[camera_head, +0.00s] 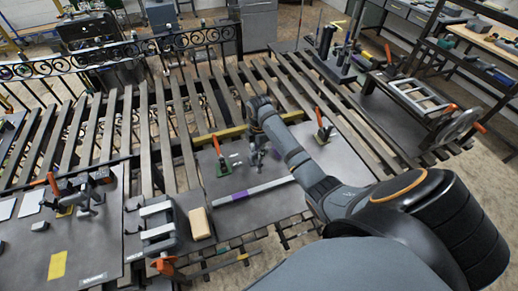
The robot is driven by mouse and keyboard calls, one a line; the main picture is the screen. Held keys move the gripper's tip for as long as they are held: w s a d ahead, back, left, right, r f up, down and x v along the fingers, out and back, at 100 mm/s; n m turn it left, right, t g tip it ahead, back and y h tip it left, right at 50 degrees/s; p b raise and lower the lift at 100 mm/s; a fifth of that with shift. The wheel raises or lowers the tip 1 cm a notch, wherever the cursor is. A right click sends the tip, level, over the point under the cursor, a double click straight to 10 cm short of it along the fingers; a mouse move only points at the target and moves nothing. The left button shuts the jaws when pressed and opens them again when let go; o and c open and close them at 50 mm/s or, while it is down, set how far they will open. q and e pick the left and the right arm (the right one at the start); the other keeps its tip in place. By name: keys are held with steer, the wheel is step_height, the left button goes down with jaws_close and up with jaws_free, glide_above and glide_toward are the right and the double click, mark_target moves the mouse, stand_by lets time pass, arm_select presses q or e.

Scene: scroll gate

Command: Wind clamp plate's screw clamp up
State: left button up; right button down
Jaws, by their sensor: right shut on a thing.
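The dark clamp plate (275,202) lies on the slatted bench in the middle of the head view. Orange-handled clamps stand at its left (221,163) and right (323,132), apart from my gripper. My right gripper (257,160) points down over the back middle of the plate. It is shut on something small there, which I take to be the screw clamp. The fingers and wrist hide most of it, so its height and tilt cannot be told. My left gripper is not in view.
A purple-and-silver bar (258,189) lies across the plate. A tan block (199,224) and a grey vise-like tool (158,225) stand to its left. A second dark plate (85,246) with clamps is at far left. A ladder-like frame (418,100) stands at right.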

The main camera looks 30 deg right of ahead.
steer(key=shift+s+f, duration=0.1)
steer(key=c, duration=1.3)
jaws_free()
steer(key=shift+d, duration=0.1)
step_height(320, 180, up, 8)
steer(key=shift+f, duration=0.25)
steer(key=shift+o, duration=0.6)
